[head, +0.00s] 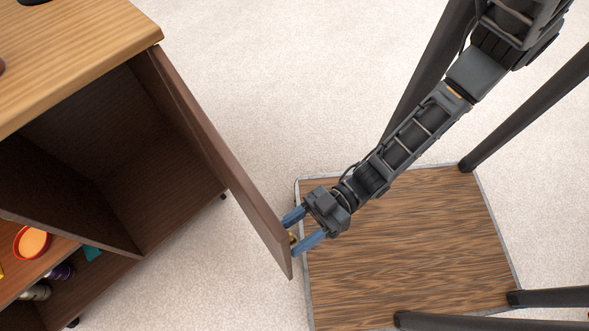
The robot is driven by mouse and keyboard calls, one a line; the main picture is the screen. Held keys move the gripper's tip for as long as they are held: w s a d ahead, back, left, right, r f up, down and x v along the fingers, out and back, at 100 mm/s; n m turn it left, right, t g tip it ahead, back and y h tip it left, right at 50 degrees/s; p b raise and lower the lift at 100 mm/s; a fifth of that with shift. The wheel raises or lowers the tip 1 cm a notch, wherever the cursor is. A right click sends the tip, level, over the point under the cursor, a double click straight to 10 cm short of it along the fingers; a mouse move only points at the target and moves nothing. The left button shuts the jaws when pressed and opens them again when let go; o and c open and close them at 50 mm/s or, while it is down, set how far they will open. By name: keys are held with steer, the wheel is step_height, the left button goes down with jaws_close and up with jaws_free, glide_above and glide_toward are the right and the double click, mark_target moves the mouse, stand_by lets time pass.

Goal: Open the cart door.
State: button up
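The cart (85,55) has a light wood top and dark brown sides, at the left of the head view. Its dark brown door (222,165) stands swung out from the cart body, so the inside shows. A small brass knob (293,238) is on the door's outer face near its free end. My gripper (291,236) is at that end with its two blue fingers apart, one on each side of the knob. A gap shows between the fingers, and the knob is partly hidden.
Inside the cart are an orange round item (33,242) and several small items on lower shelves. A wood-grain panel with a grey rim (410,250) and dark legs stands at the right, close to the door's free end. Pale carpet (270,90) lies clear behind the door.

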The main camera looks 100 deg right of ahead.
steer(key=v, duration=0.7)
steer(key=shift+s+d, duration=0.15)
steer(key=shift+s, duration=0.15)
stand_by(0.3)
